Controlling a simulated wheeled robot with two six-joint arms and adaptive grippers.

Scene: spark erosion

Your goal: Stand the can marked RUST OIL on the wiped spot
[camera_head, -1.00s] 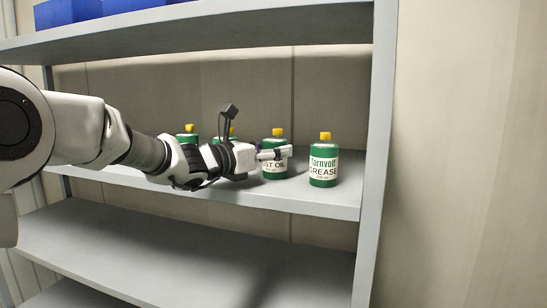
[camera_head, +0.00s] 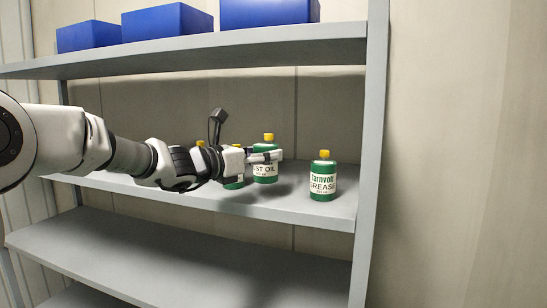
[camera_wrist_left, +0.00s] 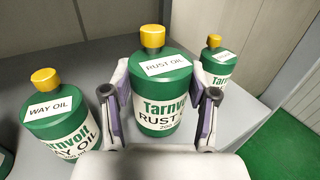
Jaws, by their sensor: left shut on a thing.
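The RUST OIL can (camera_head: 265,172) is green with a yellow cap and a white label. My left gripper (camera_head: 266,156) is shut on it from the left side. In the left wrist view the can (camera_wrist_left: 160,95) stands upright between the two fingers. It appears to hang a little above the middle shelf (camera_head: 300,208), with a dark shadow below. I cannot make out a wiped spot on the shelf. My right gripper is not in view.
The GREASE can (camera_head: 323,183) stands to the right near the shelf's end. The WAY OIL can (camera_wrist_left: 58,115) stands at left in the wrist view. Another green can (camera_head: 234,183) is partly behind my gripper. Blue bins (camera_head: 167,22) sit on the shelf above.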

